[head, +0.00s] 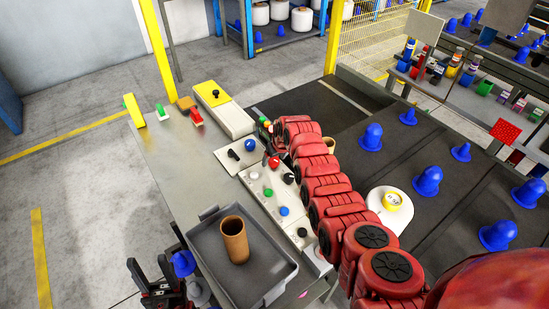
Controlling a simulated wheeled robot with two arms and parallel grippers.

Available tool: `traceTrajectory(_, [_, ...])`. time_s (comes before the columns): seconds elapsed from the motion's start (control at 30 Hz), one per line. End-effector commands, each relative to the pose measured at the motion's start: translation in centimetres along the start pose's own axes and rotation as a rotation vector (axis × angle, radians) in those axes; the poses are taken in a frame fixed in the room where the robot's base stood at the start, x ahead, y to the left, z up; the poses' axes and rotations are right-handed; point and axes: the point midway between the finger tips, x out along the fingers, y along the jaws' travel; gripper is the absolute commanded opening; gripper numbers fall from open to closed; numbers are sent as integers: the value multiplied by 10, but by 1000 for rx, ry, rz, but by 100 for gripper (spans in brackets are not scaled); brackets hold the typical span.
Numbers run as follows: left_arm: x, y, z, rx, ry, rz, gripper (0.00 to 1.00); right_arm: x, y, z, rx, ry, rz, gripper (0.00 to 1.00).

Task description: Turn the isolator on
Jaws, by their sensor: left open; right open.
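A box with a yellow top and a black rotary knob (215,93) sits at the back of the grey bench and looks like an isolator. A light switch plate with a black handle (234,154) lies nearer; I cannot tell for certain which is the isolator. My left gripper (150,270) is open and empty at the bench's near left edge, far from both. My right gripper (269,145) is at the end of the red arm, close to the panel's far end and right of the black handle. Its fingers are small and mostly hidden; it holds nothing visible.
A control panel (268,191) carries several coloured buttons and black knobs. A grey tray (211,263) holds a brown tube (234,240). Blue cones (372,137) stand on the dark surface at right. Small coloured blocks (196,117) lie at the bench's far left.

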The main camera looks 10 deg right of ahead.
Motion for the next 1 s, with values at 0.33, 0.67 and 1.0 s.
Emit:
traceTrajectory(0.33, [0, 0, 0, 0, 0, 0, 50, 1, 0, 0, 0, 1, 1, 74])
traceTrajectory(0.67, [0, 0, 0, 0, 0, 0, 50, 1, 0, 0, 0, 1, 1, 15])
traceTrajectory(1.0, [-6, 0, 1, 0, 0, 0, 50, 3, -2, 0, 100, 5, 44, 0])
